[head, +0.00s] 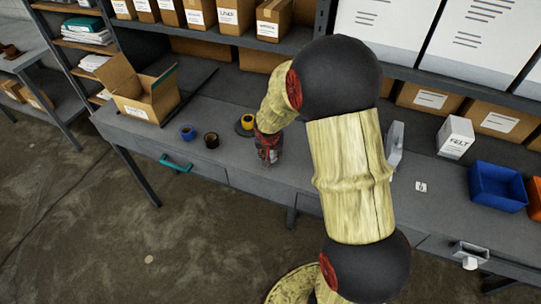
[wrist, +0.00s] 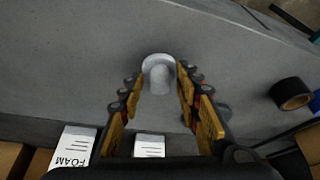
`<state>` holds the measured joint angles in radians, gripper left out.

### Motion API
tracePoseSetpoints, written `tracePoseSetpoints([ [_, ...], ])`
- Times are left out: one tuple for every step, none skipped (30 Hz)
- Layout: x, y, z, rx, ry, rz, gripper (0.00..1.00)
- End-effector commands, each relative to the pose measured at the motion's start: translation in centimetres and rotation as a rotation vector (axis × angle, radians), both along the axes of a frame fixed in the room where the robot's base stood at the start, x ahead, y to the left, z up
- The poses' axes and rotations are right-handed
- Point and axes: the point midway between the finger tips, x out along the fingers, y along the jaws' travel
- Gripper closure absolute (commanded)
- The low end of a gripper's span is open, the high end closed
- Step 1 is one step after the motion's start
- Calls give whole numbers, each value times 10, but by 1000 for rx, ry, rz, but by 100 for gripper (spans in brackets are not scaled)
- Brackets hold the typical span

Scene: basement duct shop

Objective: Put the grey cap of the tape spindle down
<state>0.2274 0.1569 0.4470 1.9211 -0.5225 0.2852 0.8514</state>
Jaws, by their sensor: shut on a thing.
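The grey cap (wrist: 158,62), a pale disc with a round stem, sits between the fingertips of my gripper (wrist: 160,77) in the wrist view. The fingers are closed on its stem. In the head view my gripper (head: 268,152) is low over the grey bench, and the cap is hidden there. I cannot tell whether the cap touches the bench top. A yellow tape roll (head: 248,121) sits on a dark round base, apparently the spindle (head: 241,130), just left of and behind my gripper.
A blue roll (head: 188,132) and a black roll (head: 211,140) stand left of my gripper on the bench (head: 232,168). The black roll also shows in the wrist view (wrist: 291,94). An open carton (head: 146,95) is further left; a FELT box (head: 455,137) and blue bin (head: 496,187) are right.

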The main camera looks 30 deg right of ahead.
Motion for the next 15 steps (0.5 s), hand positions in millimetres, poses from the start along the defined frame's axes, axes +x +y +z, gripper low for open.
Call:
tracePoseSetpoints([
  [0,0,-7,0,0,1,80],
  [1,0,-8,0,-1,1,80],
  [1,0,-8,-1,-2,1,80],
  [1,0,-8,0,-2,0,80],
  [1,0,-7,0,-2,0,80],
  [1,0,-7,0,-2,0,80],
  [1,0,-7,0,-2,0,80],
  [1,0,-7,0,-2,0,80],
  [1,0,-7,0,-2,0,80],
  [1,0,-8,0,-2,0,80],
  [1,0,-8,0,-2,0,80],
  [0,0,-10,0,-2,0,80],
  [0,0,-11,0,-2,0,80],
  [0,0,-11,0,-2,0,80],
  [0,0,-12,0,-1,0,80],
])
